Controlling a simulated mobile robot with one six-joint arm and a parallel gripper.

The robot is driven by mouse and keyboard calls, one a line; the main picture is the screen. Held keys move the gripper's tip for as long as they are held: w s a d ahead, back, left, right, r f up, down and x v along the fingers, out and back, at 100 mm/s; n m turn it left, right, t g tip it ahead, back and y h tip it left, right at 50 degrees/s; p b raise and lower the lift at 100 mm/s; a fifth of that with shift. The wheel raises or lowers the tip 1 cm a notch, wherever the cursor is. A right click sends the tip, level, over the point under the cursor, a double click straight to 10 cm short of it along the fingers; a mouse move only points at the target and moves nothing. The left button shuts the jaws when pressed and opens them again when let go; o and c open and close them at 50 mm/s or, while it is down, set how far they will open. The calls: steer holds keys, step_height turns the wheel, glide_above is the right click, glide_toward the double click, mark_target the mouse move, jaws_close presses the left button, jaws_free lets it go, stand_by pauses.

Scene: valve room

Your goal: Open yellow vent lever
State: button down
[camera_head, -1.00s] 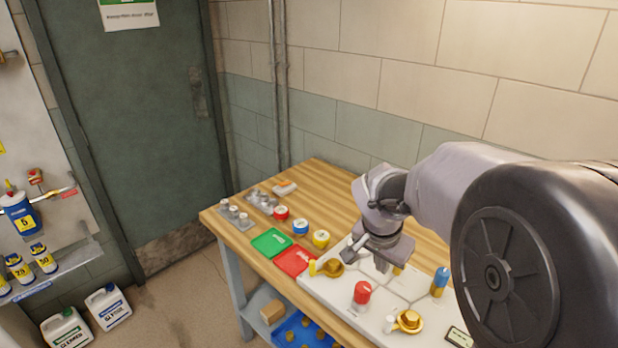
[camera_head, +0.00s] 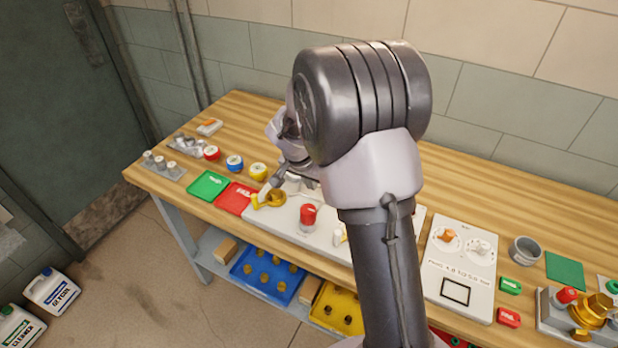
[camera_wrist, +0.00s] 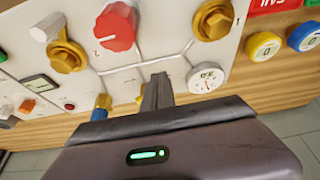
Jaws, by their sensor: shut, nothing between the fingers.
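A brass valve (camera_head: 275,198) with a short yellow lever (camera_head: 259,201) stands at the left end of a white panel on the bench. The lever lies toward the panel's left front. The wrist view shows a brass valve (camera_wrist: 213,20) at the top edge, with no yellow lever visible on it. My gripper (camera_wrist: 158,80) is shut and empty over the panel's back part, beside a round white gauge (camera_wrist: 206,77) and apart from that valve.
A red knob (camera_head: 308,214) stands right of the valve. The wrist view also shows a second brass valve with a white handle (camera_wrist: 65,58) and a blue part (camera_wrist: 103,104). Red (camera_head: 235,198) and green (camera_head: 208,185) trays lie left of the panel.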

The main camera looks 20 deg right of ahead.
mark_target(318, 191)
steer(key=shift+x, duration=1.2)
steer(key=w+d, duration=0.2)
steer(key=shift+d+f, duration=0.1)
steer(key=shift+d, duration=0.2)
steer(key=shift+w+d, duration=0.25)
steer(key=shift+d, duration=0.05)
steer(key=shift+b, duration=0.55)
